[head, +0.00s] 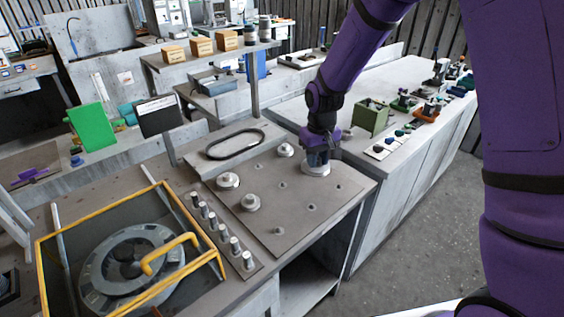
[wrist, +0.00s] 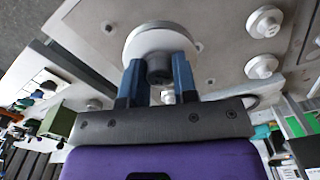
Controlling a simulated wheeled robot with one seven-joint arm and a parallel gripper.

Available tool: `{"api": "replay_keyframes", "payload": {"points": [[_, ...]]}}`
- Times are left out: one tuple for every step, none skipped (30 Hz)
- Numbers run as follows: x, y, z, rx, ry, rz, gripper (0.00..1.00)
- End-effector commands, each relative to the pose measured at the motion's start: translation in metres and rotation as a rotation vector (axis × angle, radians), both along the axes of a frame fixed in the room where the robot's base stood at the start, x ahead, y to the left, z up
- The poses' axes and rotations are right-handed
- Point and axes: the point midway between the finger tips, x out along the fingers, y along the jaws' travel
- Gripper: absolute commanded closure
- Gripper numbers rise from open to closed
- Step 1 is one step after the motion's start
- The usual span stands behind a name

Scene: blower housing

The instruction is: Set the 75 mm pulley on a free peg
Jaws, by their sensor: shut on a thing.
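My gripper (head: 318,155) is over the far right part of the grey plate (head: 285,185). It is shut on a pale round pulley (head: 316,170). In the wrist view the blue fingers (wrist: 158,75) grip the dark hub of this pulley (wrist: 150,32), and its wide disc lies beyond the fingertips. I cannot tell whether the disc touches the plate or hangs just above it. Other pulleys sit on the plate: one at the back (head: 286,150), one at the left (head: 228,181) and one nearer (head: 250,203).
A row of upright metal posts (head: 222,232) stands left of the plate. A yellow-framed guard (head: 200,262) over a fan wheel (head: 125,265) is at the near left. A black belt (head: 235,143) lies behind the plate. A green box (head: 370,115) stands on the right bench.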

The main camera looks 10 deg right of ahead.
Motion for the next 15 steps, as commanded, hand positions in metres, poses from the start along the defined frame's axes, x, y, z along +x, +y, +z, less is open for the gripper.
{"api": "replay_keyframes", "payload": {"points": [[-0.013, 0.024, 0.013, 0.001, -0.004, 0.054, 0.97], [-0.021, 0.035, 0.018, 0.000, -0.005, 0.082, 0.97], [-0.032, 0.049, 0.026, 0.000, -0.003, 0.117, 0.97], [-0.040, 0.059, 0.032, -0.001, -0.003, 0.142, 0.97], [-0.048, 0.068, 0.037, -0.001, -0.004, 0.167, 0.97], [-0.058, 0.079, 0.043, -0.002, -0.005, 0.197, 0.97], [-0.065, 0.086, 0.047, -0.003, -0.003, 0.218, 0.97], [-0.072, 0.093, 0.051, -0.004, -0.004, 0.237, 0.97], [-0.080, 0.100, 0.056, -0.005, -0.005, 0.260, 0.97], [-0.086, 0.105, 0.059, -0.006, -0.005, 0.275, 0.97], [-0.091, 0.109, 0.061, -0.007, -0.005, 0.289, 0.97], [-0.096, 0.113, 0.064, -0.008, -0.004, 0.304, 0.97], [-0.100, 0.116, 0.066, -0.009, -0.004, 0.314, 0.97], [-0.103, 0.118, 0.067, -0.009, -0.004, 0.321, 0.97], [-0.105, 0.120, 0.068, -0.010, -0.004, 0.329, 0.97]]}}
